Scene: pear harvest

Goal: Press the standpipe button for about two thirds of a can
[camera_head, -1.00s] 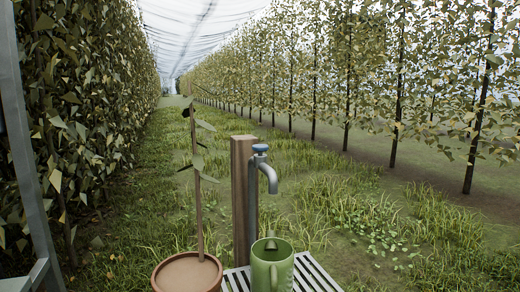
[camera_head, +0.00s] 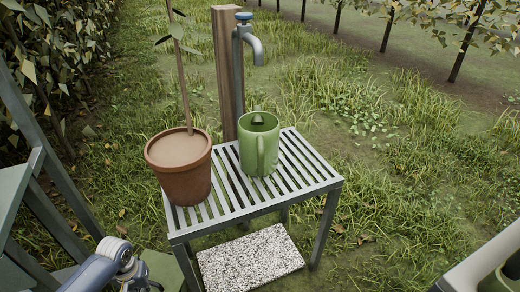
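The standpipe (camera_head: 238,75) is a grey pipe with a curved spout, fixed to a wooden post (camera_head: 226,60). Its blue button (camera_head: 244,16) is on top. A green watering can (camera_head: 258,150) stands upright on the slatted metal bench (camera_head: 310,172), in front of and below the spout. Its water level cannot be made out, and no stream shows from the spout. The end of my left arm, with what seems to be the gripper (camera_head: 138,277), shows at the bottom left, away from the button. Its fingers cannot be made out. My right gripper is not clearly visible.
A potted sapling (camera_head: 183,178) stands on the bench, left of the can. A speckled slab (camera_head: 250,260) lies below. A grey-edged structure (camera_head: 478,268) with a dark green object fills the bottom right corner. Grass lies right of the bench; a leafy row (camera_head: 60,50) stands left.

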